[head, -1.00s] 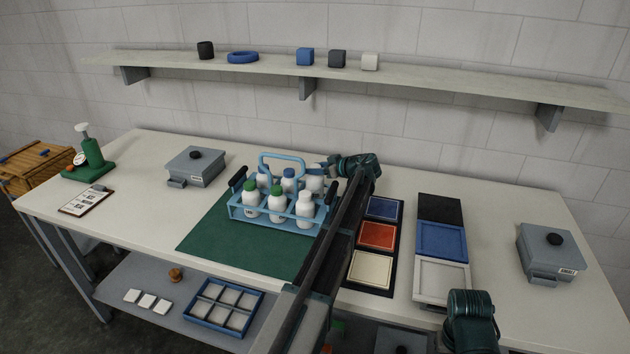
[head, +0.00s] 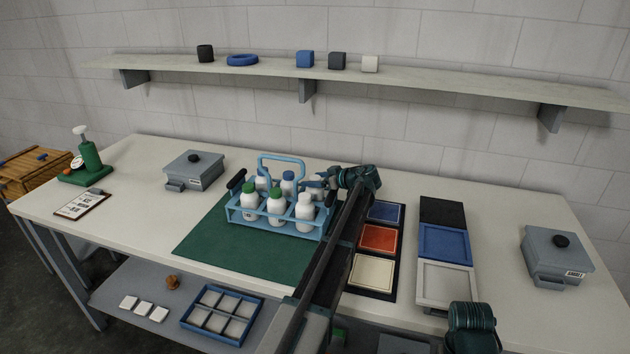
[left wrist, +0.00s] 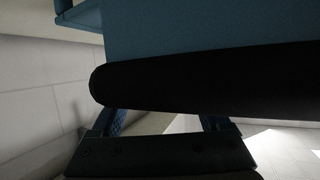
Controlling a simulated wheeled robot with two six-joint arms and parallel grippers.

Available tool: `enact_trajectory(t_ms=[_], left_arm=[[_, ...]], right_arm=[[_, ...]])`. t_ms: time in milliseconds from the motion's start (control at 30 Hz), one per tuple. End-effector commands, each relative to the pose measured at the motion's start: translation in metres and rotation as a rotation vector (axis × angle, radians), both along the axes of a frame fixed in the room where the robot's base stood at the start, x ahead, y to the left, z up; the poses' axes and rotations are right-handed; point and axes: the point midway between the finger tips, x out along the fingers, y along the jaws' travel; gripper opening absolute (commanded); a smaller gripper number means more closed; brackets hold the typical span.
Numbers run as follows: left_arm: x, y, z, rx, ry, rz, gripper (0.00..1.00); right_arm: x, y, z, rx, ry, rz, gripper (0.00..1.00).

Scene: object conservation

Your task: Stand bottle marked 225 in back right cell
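A blue bottle carrier (head: 280,231) with a loop handle and black end grips stands on the green mat (head: 222,253). Several white bottles with green, blue or white caps stand in it. My left gripper (head: 318,183) reaches over the carrier's back right corner, its fingers around a white bottle (head: 316,191) at the back right cell. The bottle's number cannot be read. In the left wrist view, a black end grip (left wrist: 210,80) and blue panel fill the foreground and hide most of what lies between the spread fingers (left wrist: 165,123). My right gripper is out of view.
Right of the carrier lie a dark tray with blue, red and cream squares (head: 378,238) and another column of panels (head: 444,243). Grey lidded boxes stand at the left (head: 194,171) and right (head: 556,257). A wall shelf (head: 430,80) hangs behind.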

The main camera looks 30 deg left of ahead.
Motion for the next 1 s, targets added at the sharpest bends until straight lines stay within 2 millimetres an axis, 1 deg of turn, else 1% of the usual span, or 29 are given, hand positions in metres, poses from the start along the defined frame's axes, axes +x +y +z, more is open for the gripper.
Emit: enact_trajectory(t_ms=[133, 233, 367, 500, 700, 800, 1000], left_arm=[[0.0, 0.0, 0.001, 0.0, 0.0, 0.0, 0.79], [0.0, -0.002, 0.006, 0.0, 0.0, -0.001, 0.79], [-0.004, -0.021, 0.015, 0.0, 0.0, -0.002, 0.79], [-0.008, -0.049, 0.027, 0.0, 0.001, -0.004, 0.79], [-0.013, -0.083, 0.041, 0.0, -0.001, -0.002, 0.79], [-0.015, -0.095, 0.045, 0.0, 0.0, -0.001, 0.79], [-0.017, -0.108, 0.049, 0.0, 0.0, -0.001, 0.79]], right_arm=[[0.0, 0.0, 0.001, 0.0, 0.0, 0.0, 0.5], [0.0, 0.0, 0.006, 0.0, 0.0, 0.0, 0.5], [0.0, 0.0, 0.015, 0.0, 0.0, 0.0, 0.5], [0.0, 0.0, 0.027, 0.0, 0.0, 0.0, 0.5], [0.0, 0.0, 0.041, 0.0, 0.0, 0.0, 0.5], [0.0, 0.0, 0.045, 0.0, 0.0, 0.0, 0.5], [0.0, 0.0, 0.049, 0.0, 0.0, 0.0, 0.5]])
